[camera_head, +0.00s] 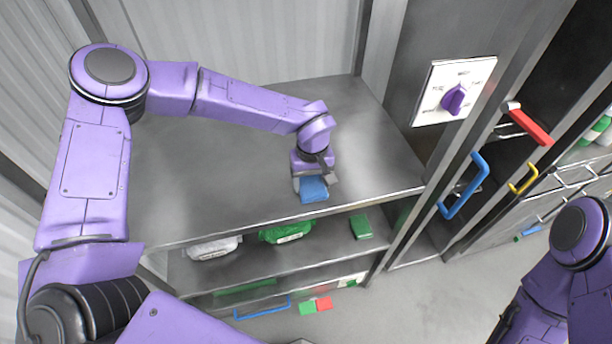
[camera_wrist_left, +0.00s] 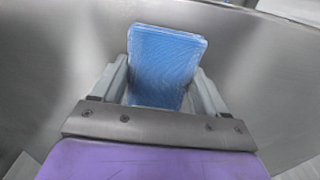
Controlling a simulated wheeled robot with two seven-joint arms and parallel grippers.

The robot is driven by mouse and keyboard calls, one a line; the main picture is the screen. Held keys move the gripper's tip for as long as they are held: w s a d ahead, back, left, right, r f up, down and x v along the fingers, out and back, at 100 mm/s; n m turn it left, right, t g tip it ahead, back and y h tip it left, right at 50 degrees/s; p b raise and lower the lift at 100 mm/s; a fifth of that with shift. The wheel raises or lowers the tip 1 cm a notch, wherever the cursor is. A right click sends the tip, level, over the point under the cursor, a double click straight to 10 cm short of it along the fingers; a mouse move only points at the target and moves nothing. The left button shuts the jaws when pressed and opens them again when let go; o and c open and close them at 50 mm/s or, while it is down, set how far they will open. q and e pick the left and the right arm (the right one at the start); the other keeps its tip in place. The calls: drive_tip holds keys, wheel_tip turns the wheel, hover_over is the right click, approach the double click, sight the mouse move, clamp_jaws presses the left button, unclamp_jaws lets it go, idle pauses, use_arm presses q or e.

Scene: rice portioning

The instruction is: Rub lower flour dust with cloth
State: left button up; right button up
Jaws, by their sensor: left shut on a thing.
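My left gripper (camera_head: 315,184) is over the front part of the grey metal table top (camera_head: 240,190). It is shut on a folded blue cloth (camera_head: 313,190), which sticks out beyond the fingers. In the left wrist view the cloth (camera_wrist_left: 165,62) sits between the two fingers of my left gripper (camera_wrist_left: 163,88), with the grey metal surface behind it. I cannot tell whether the cloth touches the surface. No flour dust can be made out on the table top. My right arm shows at the lower right, but its gripper is out of view.
A shelf under the table top holds a white bag (camera_head: 212,248), a green bag (camera_head: 287,231) and a green block (camera_head: 361,227). A panel with a purple knob (camera_head: 453,99) is at the right. Blue (camera_head: 466,187), red (camera_head: 528,124) and yellow (camera_head: 524,180) handles stick out there.

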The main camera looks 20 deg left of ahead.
use_arm(q)
drive_tip(key=shift+s+d+r+p, duration=0.2)
drive_tip(key=shift+r+p, duration=0.1)
drive_tip(key=shift+r, duration=0.25)
drive_tip(key=shift+s+d+r+p, duration=0.15)
drive_tip(key=shift+r+p, duration=0.1)
drive_tip(key=shift+r, duration=0.25)
drive_tip(key=shift+w+a+r+p, duration=0.1)
drive_tip(key=shift+r+p, duration=0.45)
drive_tip(key=shift+r, duration=0.15)
drive_tip(key=shift+a+r, duration=0.1)
drive_tip(key=shift+w+r, duration=0.1)
drive_tip(key=shift+r, duration=0.3)
drive_tip(key=shift+a+r, duration=0.1)
drive_tip(key=shift+r, duration=1.6)
use_arm(e)
drive_tip(key=shift+s+d+r, duration=0.15)
drive_tip(key=shift+s+r, duration=0.1)
drive_tip(key=shift+r, duration=0.2)
drive_tip(key=shift+s+d+r, duration=0.1)
drive_tip(key=shift+s+r, duration=0.1)
drive_tip(key=shift+r, duration=0.25)
